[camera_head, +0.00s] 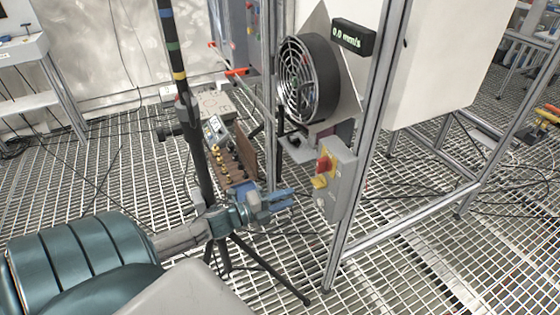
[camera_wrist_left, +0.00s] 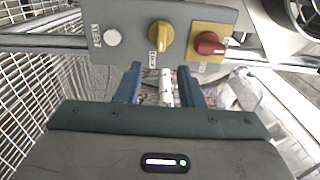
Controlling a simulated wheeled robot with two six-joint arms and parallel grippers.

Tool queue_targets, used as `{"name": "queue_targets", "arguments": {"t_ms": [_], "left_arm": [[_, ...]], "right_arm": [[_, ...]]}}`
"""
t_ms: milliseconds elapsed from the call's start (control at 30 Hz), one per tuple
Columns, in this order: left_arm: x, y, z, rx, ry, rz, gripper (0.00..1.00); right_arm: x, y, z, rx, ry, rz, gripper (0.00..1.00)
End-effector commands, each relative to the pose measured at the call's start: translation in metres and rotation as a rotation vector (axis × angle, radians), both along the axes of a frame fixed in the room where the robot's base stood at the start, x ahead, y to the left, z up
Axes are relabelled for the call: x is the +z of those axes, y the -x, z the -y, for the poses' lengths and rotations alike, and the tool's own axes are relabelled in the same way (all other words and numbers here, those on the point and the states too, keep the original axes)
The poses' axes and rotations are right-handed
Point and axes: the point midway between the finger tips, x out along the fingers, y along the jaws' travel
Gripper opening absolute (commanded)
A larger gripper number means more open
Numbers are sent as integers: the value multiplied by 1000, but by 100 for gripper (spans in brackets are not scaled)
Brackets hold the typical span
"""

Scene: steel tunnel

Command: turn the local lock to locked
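A grey control box (camera_head: 337,181) is fixed to the metal frame post; it also fills the top of the left wrist view (camera_wrist_left: 140,15). It carries a yellow knob (camera_wrist_left: 161,36) with a small label I cannot read surely, a red knob (camera_wrist_left: 208,43) on a yellow plate, and a pale round button (camera_wrist_left: 112,37). In the head view the yellow knob (camera_head: 319,182) sits below the red knob (camera_head: 323,163). My left gripper (camera_head: 286,199) points at the box and is open, its fingers (camera_wrist_left: 161,84) apart, short of the yellow knob. No contact shows. My right gripper is out of view.
A black caged fan (camera_head: 308,80) and a display reading 0.0 mm/s (camera_head: 352,36) are above the box. A metal frame post (camera_head: 362,150) stands beside it. A dark tripod pole (camera_head: 196,150) stands close behind my left arm. The grating floor (camera_head: 420,240) is open at front right.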

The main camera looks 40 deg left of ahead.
Motion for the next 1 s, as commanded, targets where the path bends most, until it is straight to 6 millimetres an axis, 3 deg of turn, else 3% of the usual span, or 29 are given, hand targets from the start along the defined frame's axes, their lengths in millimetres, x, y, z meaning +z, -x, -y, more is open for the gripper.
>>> {"name": "queue_targets", "arguments": {"t_ms": [433, 1000], "left_arm": [[0, 11, -5, 2, -1, 0, 35], [-4, 12, 0, 41, 38, -40, 35]], "right_arm": [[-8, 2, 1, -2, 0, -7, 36], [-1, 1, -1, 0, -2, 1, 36]]}}
